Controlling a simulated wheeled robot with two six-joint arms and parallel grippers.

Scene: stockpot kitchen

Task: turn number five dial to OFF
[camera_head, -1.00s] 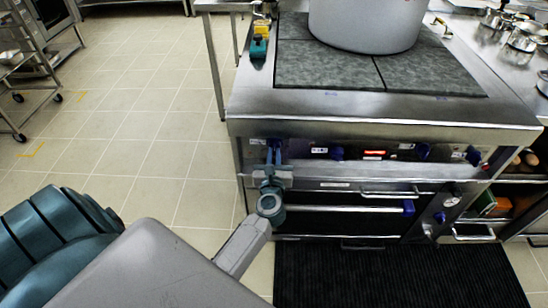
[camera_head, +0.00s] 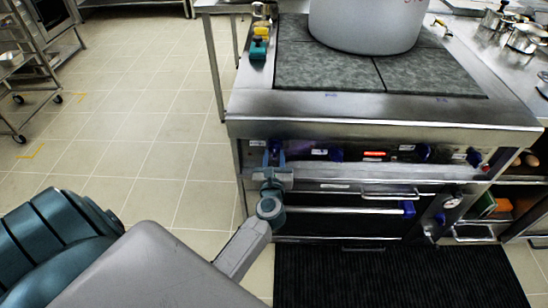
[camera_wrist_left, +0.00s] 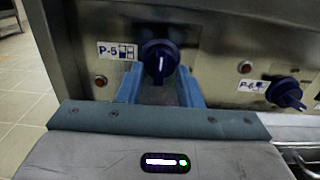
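The number five dial (camera_wrist_left: 160,55) is a dark blue knob beside a "P-5" label (camera_wrist_left: 118,51) in the left wrist view. Its white pointer line stands about upright. In the head view the dial (camera_head: 273,141) is at the left end of the stove's front panel. My left gripper (camera_head: 274,153) is in front of it, with its blue fingers apart. In the left wrist view the open fingers (camera_wrist_left: 161,82) lie on either side of the dial's lower part; contact cannot be told. My right gripper is not in view.
The P-6 dial (camera_wrist_left: 285,93) is to the right, with more blue dials along the panel. Oven handles (camera_head: 395,193) stick out below. A large pot (camera_head: 365,25) stands on the cooktop (camera_head: 330,67). Tiled floor (camera_head: 150,130) is clear at left.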

